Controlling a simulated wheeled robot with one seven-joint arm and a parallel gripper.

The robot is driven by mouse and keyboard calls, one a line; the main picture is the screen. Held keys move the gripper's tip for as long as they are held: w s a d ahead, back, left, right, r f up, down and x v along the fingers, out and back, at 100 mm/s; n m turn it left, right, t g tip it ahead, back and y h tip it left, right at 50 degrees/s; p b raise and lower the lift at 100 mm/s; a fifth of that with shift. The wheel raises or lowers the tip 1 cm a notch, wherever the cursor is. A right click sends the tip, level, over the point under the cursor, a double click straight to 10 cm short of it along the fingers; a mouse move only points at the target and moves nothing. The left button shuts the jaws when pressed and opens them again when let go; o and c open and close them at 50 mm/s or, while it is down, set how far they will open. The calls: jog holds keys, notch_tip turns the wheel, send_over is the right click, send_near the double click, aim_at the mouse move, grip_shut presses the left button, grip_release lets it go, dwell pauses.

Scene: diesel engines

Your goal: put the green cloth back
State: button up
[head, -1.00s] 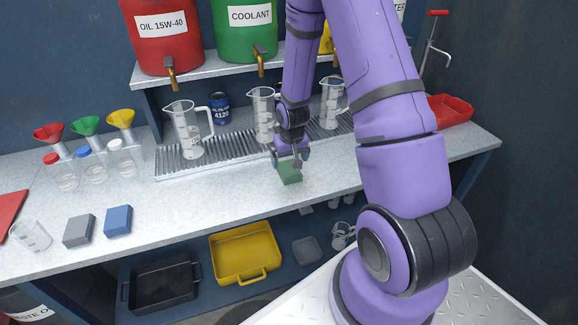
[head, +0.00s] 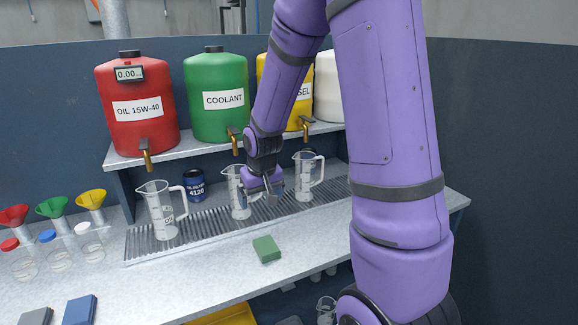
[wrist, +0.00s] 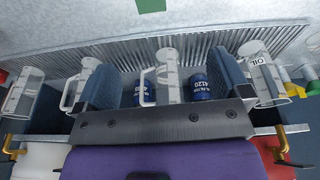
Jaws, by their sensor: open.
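The green cloth (head: 266,249), a folded block, lies flat on the grey counter in front of the slatted drip tray. Its edge also shows at the top of the wrist view (wrist: 151,5). My gripper (head: 271,194) is above and behind the cloth, apart from it, near the middle measuring jug (head: 236,205). In the wrist view my gripper (wrist: 165,80) has its two dark pads wide apart. The jug and blue oil filter cans show beyond and between them. A blue cloth (head: 80,310) and a grey cloth (head: 36,316) lie at the front left.
Clear jugs stand on the drip tray (head: 200,228), with one to the left (head: 160,212) and one to the right (head: 308,178) of my gripper. A shelf with red, green and yellow tanks is behind. The counter around the green cloth is clear.

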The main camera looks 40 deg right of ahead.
jog(key=s+a+r+n+t, duration=0.1)
jog(key=s+a+r, duration=0.2)
jog(key=s+r, duration=0.3)
jog(key=s+a+r+t, duration=0.1)
jog(key=s+a+r, duration=0.2)
jog(key=r, duration=0.6)
jog(key=s+a+r, duration=0.2)
jog(key=s+r, duration=0.1)
jog(key=s, duration=0.4)
jog(key=s+a+r+n+t, duration=0.1)
jog(key=s+r, duration=0.2)
jog(key=s, duration=0.4)
jog(key=shift+a+r+n+y, duration=0.3)
jog(key=shift+a+r+y, duration=0.05)
jog(key=shift+r+y, duration=0.05)
